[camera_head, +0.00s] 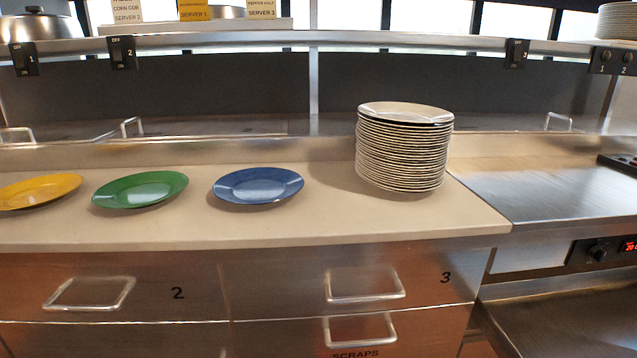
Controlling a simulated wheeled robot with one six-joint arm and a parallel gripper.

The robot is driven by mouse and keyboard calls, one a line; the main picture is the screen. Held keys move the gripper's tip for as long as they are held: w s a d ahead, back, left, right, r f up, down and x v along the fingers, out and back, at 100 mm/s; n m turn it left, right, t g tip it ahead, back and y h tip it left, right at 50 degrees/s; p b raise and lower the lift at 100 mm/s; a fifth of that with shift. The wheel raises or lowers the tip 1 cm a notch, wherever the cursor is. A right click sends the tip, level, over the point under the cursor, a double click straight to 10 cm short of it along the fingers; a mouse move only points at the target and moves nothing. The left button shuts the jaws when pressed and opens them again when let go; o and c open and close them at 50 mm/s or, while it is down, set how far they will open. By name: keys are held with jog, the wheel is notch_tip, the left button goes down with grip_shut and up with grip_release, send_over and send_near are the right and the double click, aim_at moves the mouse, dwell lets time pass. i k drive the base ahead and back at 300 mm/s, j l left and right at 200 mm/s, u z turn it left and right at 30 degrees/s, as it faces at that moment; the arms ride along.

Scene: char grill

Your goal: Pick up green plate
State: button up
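A green plate (140,190) lies flat on the beige counter, left of centre in the head view. It sits between a yellow plate (38,191) on its left and a blue plate (258,186) on its right, with a gap on each side. Nothing lies on the green plate and nothing covers it. My gripper does not show in this view.
A tall stack of white plates (404,147) stands on the counter (330,225) right of the blue plate. A steel backsplash runs behind the plates. Drawers with protruding handles (90,293) are below. A steel griddle surface (545,190) is at right.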

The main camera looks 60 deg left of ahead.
aim_at(143, 190)
jog(key=j+u, duration=0.1)
jog(key=u, duration=0.35)
jog(key=j+u, duration=0.1)
jog(key=u, duration=0.3)
jog(key=j+u, duration=0.1)
jog(key=u, duration=0.75)
jog(key=k+j+u, duration=0.1)
jog(key=u, duration=0.25)
jog(key=j+u, duration=0.1)
jog(key=u, duration=0.3)
jog(key=j+u, duration=0.1)
jog(key=u, duration=0.25)
